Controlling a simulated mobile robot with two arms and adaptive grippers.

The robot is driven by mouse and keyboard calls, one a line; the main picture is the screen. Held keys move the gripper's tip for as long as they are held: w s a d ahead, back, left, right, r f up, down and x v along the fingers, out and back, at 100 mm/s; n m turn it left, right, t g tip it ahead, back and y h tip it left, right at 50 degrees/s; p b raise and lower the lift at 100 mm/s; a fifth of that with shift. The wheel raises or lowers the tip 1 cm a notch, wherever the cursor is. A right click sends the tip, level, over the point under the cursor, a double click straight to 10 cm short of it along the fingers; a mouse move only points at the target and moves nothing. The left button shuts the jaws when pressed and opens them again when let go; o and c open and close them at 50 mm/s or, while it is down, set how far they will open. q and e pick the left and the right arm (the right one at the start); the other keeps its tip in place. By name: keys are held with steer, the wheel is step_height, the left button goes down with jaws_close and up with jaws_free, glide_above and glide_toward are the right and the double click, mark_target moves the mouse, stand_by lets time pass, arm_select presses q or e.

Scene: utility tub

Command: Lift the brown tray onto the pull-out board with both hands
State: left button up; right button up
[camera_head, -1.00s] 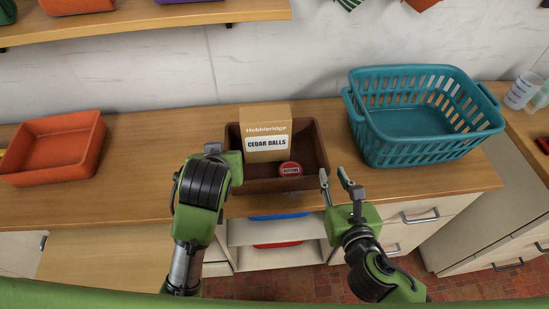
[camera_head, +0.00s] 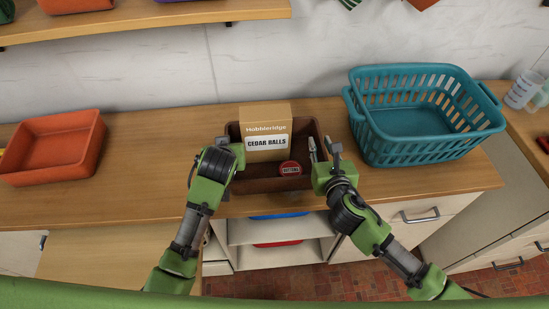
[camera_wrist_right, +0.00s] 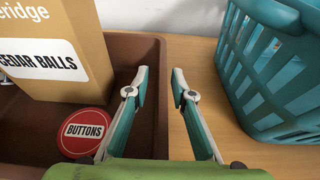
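The brown tray (camera_head: 262,185) sits on the wooden counter and holds a tan Cedar Balls box (camera_head: 266,125) and a red Buttons tin (camera_head: 290,168). My right gripper (camera_head: 323,148) is open at the tray's right wall. In the right wrist view its fingers (camera_wrist_right: 159,78) stand apart, one on each side of that wall (camera_wrist_right: 158,105). My left gripper (camera_head: 228,148) is at the tray's left wall; its fingers are mostly hidden behind its own wrist. A lower wooden surface, which looks like the pull-out board (camera_head: 105,260), is at the front left.
A teal basket (camera_head: 425,140) stands close on the right of the tray, near my right gripper. An orange bin (camera_head: 55,150) is at the left. The counter (camera_head: 150,150) between the bin and tray is clear. A shelf (camera_head: 150,22) runs above.

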arm_select(q)
jaws_close()
arm_select(e)
jaws_close()
arm_select(q)
steer(key=shift+w+r, duration=0.1)
steer(key=shift+r, duration=0.05)
arm_select(e)
steer(key=shift+r, duration=0.15)
